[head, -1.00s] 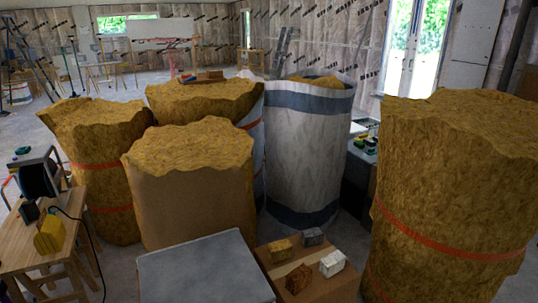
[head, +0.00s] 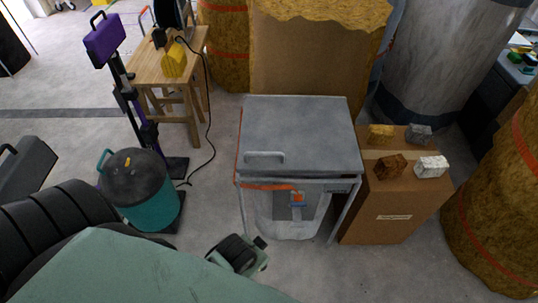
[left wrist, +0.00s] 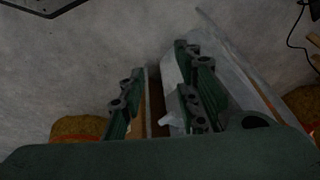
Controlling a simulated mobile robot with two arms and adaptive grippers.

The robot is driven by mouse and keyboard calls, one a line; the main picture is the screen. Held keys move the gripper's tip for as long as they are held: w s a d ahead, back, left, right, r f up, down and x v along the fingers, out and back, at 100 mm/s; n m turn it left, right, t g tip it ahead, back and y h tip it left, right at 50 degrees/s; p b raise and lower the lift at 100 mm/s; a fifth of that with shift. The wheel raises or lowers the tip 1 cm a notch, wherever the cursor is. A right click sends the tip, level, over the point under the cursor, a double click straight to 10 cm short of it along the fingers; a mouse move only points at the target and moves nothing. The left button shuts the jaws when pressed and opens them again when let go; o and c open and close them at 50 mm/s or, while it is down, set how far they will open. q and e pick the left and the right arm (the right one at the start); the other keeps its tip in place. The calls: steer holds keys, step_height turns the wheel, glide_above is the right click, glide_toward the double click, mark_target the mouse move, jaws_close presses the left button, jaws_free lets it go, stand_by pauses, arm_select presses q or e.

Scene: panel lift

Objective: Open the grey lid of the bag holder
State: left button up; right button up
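The bag holder is a grey metal frame (head: 349,206) with a pale bag (head: 287,228) hanging inside it. Its grey lid (head: 305,125) lies flat over the top, closed. A bar handle (head: 264,156) sits at the lid's front left. Green and dark parts of my left arm enter the head view from the lower left, ending in front of the holder, apart from the lid. In the left wrist view, my left gripper (left wrist: 158,100) has its two green fingers apart, with nothing seen held between them. My right gripper is not in view.
A cardboard box (head: 390,218) with several small material samples stands right of the holder. A teal vacuum (head: 148,200) and a purple-black stand (head: 130,90) are on the left. A wooden stool (head: 150,68) and insulation rolls (head: 315,50) stand behind.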

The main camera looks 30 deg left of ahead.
arm_select(q)
steer(key=w+r+m+t+y+b, duration=0.1)
steer(key=w+r+m+t, duration=0.35)
steer(key=w+r, duration=0.85)
steer(key=w+r+m+t+b, duration=0.15)
steer(key=w+r+t, duration=0.65)
steer(key=r, duration=0.9)
steer(key=w+d+r+m+t+h, duration=0.2)
steer(key=d+r+m, duration=0.15)
steer(key=r, duration=0.25)
steer(key=w+d+r+m+t+h, duration=0.2)
steer(key=r+m+h, duration=0.15)
steer(key=r, duration=0.25)
steer(key=s+d+r+m+g+h, duration=0.1)
steer(key=s+d+m+g+h, duration=0.1)
steer(key=d+m+g+h, duration=0.65)
steer(key=s+d+r+m+g+h, duration=0.15)
steer(key=d+m+h, duration=0.35)
steer(key=m, duration=0.9)
steer(key=m+g+y, duration=0.8)
steer(key=m+y, duration=0.2)
steer(key=y, duration=0.9)
glide_toward(269, 153)
steer(key=f, duration=0.2)
steer(key=w+f, duration=0.1)
steer(key=f, duration=0.2)
steer(key=a+f, duration=0.1)
steer(key=f, duration=0.2)
steer(key=shift+w+p, duration=0.2)
steer(key=shift+p, duration=0.2)
